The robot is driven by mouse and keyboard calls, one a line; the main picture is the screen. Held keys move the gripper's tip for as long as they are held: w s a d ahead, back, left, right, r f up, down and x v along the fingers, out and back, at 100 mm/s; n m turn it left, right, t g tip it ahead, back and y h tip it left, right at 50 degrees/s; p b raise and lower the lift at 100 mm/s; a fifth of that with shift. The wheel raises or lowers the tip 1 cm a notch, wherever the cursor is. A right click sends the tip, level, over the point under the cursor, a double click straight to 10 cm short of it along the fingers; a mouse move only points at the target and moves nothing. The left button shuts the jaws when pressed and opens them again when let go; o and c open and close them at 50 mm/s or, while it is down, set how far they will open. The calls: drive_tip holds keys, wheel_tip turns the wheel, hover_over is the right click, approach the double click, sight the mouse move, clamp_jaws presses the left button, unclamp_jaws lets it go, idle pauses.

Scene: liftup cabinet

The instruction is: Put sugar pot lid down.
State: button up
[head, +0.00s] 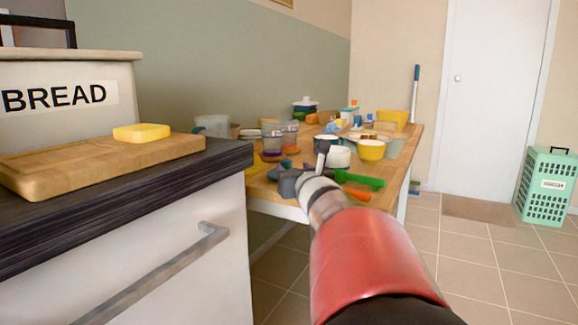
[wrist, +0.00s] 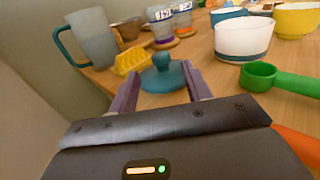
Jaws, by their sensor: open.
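The sugar pot lid looks to be the teal round lid with a knob (wrist: 162,76) in the wrist view. It lies on the wooden table, knob up. My gripper (wrist: 160,72) is open, with one purple finger on each side of the lid. I cannot tell whether either finger touches it. In the head view my gripper (head: 288,184) is over the near part of the table, partly hidden by my wrist. A white pot with a teal base (wrist: 243,38) stands to the right of the lid; I cannot tell whether it is the sugar pot.
A yellow block-like object (wrist: 132,59) and a grey jug with a teal handle (wrist: 92,38) are left of the lid. A green scoop (wrist: 275,76) lies to the right. The table (head: 262,189) is crowded. The counter with the bread box (head: 70,100) stands at left.

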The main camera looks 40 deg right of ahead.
drive_tip(key=v, duration=0.4)
idle(0.5)
